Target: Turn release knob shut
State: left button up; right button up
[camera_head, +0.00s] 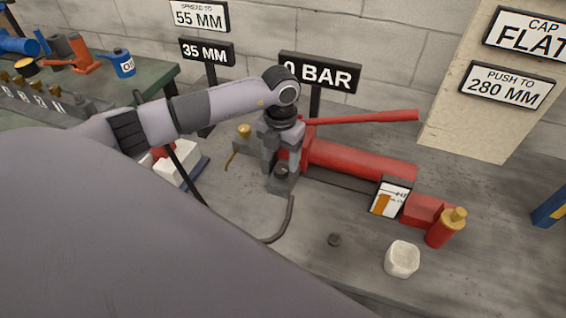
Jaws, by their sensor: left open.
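A red hand pump (360,160) lies on the grey bench, with a long red lever (370,117) above it. My left gripper (282,158) points down at this end of the pump, open, close over the knob. I cannot tell whether its fingers touch the knob, and the gripper hides part of the block. My right gripper is not in view.
A sign (318,73) reading 0 BAR stands behind the pump. A dark hose (284,226) curves in front. A white box (177,163) stands left.

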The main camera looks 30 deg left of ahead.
aim_at(281, 169)
pick_arm(q)
jog(key=shift+f, duration=1.7)
jog(key=c, duration=1.1)
jog(key=shift+o, duration=0.2)
